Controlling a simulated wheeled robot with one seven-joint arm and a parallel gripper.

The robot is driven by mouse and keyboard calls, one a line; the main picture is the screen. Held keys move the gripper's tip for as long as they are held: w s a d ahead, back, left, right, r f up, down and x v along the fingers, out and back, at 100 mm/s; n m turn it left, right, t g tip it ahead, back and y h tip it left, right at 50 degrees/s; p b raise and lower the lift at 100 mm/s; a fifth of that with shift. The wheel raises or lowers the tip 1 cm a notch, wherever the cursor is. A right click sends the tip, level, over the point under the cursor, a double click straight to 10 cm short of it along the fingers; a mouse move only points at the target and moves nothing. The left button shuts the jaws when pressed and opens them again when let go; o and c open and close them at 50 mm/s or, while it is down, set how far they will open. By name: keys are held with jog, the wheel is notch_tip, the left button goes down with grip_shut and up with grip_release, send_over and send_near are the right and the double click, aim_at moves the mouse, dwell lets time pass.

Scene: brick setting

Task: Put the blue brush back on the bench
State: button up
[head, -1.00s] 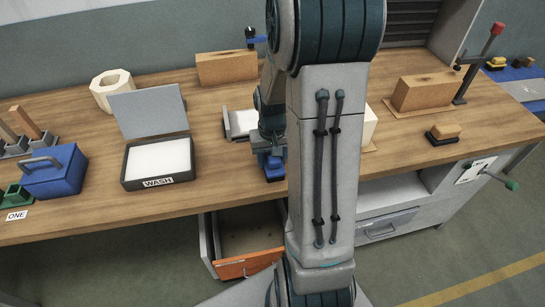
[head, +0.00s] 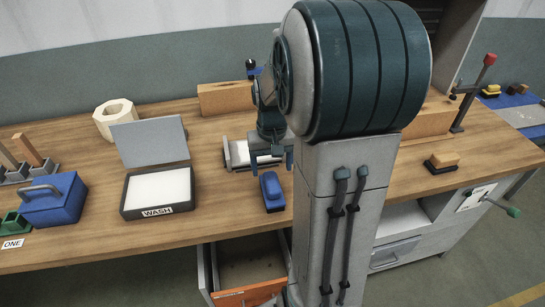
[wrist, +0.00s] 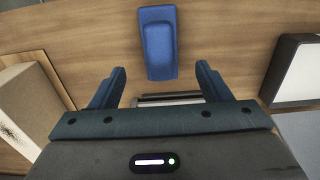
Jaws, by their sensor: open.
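The blue brush (head: 272,190) lies on the wooden bench (head: 225,215) near its front edge, right of the black WASH box. In the wrist view the brush (wrist: 158,44) lies beyond my fingertips, roughly centred between them, and nothing touches it. My gripper (head: 268,164) is above the bench, just behind the brush in the head view. In the wrist view my gripper (wrist: 160,80) has its two fingers wide apart with nothing between them.
The WASH box (head: 157,211) with its raised lid and a blue toolbox (head: 56,200) stand to the left. An orange-fronted drawer (head: 250,292) hangs open below the bench.

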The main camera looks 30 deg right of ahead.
notch_tip(320, 180, up, 2)
jog(key=shift+r, duration=0.1)
jog(key=shift+s+a+r, duration=0.1)
jog(key=shift+a+r, duration=0.05)
jog(key=shift+r, duration=0.1)
jog(key=s+a+r+n+t, duration=0.3)
jog(key=s+a+r, duration=0.1)
jog(key=s+a, duration=0.7)
jog(key=shift+s+a, duration=0.25)
jog(key=shift+s, duration=0.4)
